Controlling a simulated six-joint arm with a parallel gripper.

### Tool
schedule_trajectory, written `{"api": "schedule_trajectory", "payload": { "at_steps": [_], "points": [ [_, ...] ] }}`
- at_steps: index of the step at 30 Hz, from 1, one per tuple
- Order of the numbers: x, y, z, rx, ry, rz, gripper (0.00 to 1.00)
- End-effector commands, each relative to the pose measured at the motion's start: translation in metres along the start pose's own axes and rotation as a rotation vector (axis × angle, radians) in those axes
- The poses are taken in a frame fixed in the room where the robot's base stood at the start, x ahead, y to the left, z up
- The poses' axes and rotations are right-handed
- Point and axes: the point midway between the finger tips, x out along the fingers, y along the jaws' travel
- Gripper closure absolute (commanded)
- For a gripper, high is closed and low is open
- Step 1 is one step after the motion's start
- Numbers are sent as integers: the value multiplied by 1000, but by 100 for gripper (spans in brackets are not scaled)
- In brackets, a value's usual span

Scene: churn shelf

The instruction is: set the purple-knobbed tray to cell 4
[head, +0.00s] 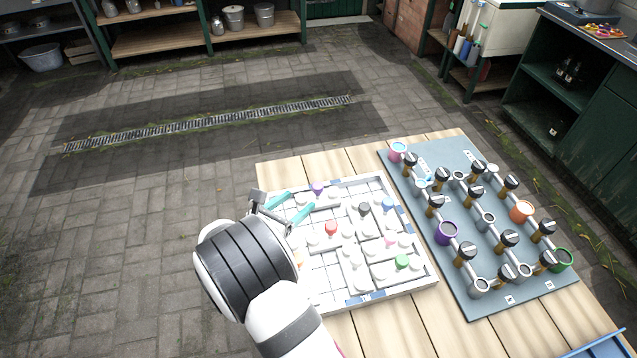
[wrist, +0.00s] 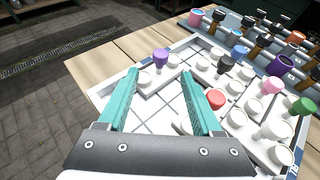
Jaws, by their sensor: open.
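The purple-knobbed tray is a pale piece with white round tops and a purple knob (head: 317,188). It lies near the far edge of the white gridded board (head: 432,283). In the wrist view the purple knob (wrist: 160,56) stands upright just beyond my fingertips, roughly centred between them. My gripper (head: 301,201) is open, with two teal fingers above the board's far left part. The wrist view shows the gripper (wrist: 160,75) empty, with bare grid cells between its fingers. I cannot read any cell numbers.
Trays with red (head: 331,228), black (head: 364,208), blue (head: 388,204), pink (head: 390,239) and green (head: 402,262) knobs crowd the board's middle and right. Bare grid shows on the left. A grey panel (head: 459,294) with black-handled valves and coloured cups stands to the right on the wooden table (head: 386,334).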

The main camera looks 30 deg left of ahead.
Motion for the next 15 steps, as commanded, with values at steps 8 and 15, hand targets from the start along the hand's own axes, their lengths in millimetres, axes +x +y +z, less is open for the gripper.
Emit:
{"api": "schedule_trajectory", "payload": {
  "at_steps": [8,15],
  "points": [
    [72,-2,0,2,1,-4,33],
    [91,-2,0,3,2,-3,33]
  ]
}}
